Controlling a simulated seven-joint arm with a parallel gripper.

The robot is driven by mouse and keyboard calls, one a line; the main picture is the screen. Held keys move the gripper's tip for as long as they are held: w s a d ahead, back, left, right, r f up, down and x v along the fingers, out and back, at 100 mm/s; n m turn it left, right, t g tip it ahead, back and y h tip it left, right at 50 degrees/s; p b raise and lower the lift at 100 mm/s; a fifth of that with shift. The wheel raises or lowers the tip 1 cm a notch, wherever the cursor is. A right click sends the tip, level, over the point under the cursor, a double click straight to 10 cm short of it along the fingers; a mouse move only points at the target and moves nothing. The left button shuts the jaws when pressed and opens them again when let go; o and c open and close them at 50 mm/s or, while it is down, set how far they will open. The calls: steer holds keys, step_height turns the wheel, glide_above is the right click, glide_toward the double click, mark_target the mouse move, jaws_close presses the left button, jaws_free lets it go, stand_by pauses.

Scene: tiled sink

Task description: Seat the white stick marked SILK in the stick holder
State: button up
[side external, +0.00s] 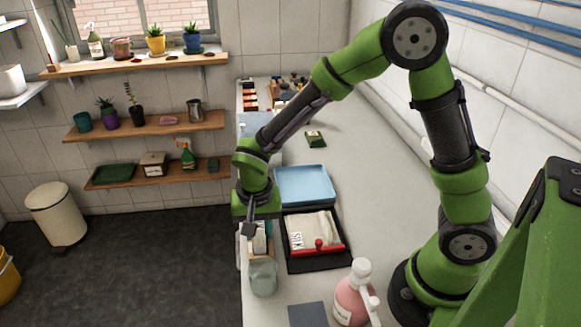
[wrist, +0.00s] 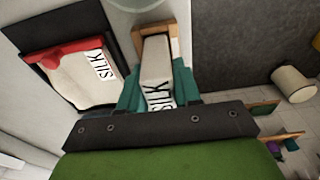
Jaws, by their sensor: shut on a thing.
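My gripper (wrist: 158,90) is shut on the white stick (wrist: 157,62) marked SILK, with teal fingers on both sides of it. The lettering shows close to the gripper. The far end of the stick lies within the outline of a wooden frame, which looks like the stick holder (wrist: 137,42). I cannot tell how deep the stick sits in it or whether it touches. In the side external view my gripper (side external: 252,231) is low at the counter's left edge, above the pale stick (side external: 260,243); the holder there is mostly hidden.
A black tray (side external: 322,264) beside my gripper holds a pale cloth-like piece (side external: 312,229) marked SILK and a red-handled item (side external: 318,246). A glass jar (side external: 263,279) stands close in front of the holder. A blue tray (side external: 304,183) lies behind; a pink bottle (side external: 351,300) stands nearer.

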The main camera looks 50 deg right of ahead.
steer(key=o, duration=1.1)
steer(key=shift+f, duration=0.1)
steer(key=shift+c, duration=0.2)
steer(key=r, duration=0.7)
steer(key=s+a+r, duration=0.1)
steer(key=r, duration=0.3)
steer(key=shift+r, duration=0.35)
steer(key=shift+s+d+r, duration=0.1)
steer(key=shift+r, duration=0.25)
steer(key=s+d+r+n+t+y, duration=0.3)
steer(key=s+d+r+n+t, duration=0.2)
steer(key=s, duration=0.6)
step_height(320, 180, up, 3)
steer(key=shift+s+d+f+t, duration=0.25)
steer(key=shift+d+t, duration=0.35)
steer(key=shift+d, duration=0.4)
steer(key=shift+r, duration=0.1)
